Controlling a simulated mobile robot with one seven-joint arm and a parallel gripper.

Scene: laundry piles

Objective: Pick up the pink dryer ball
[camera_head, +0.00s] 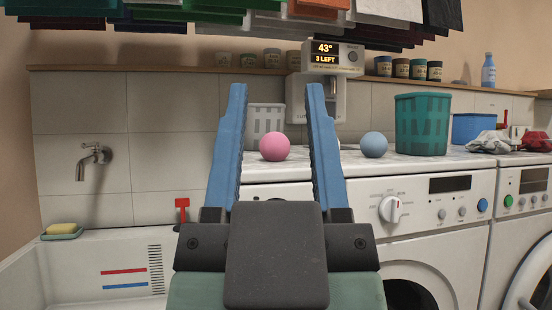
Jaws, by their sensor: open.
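The pink dryer ball (274,146) rests on the white top of the washing machines, near the front edge. It shows in the gap between the two blue fingers of my gripper (277,95). The fingers are wide apart and empty, and they stand nearer to the camera than the ball. How far the fingertips are from the ball I cannot tell. A blue ball (374,144) sits to the right of the pink one, outside the right finger.
A white basket (266,117) stands behind the pink ball. A green basket (423,124), a blue tub (473,127) and crumpled cloths (492,142) are to the right. A white dispenser (337,97) is on the wall behind. Clothes hang overhead. A sink (80,262) is at left.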

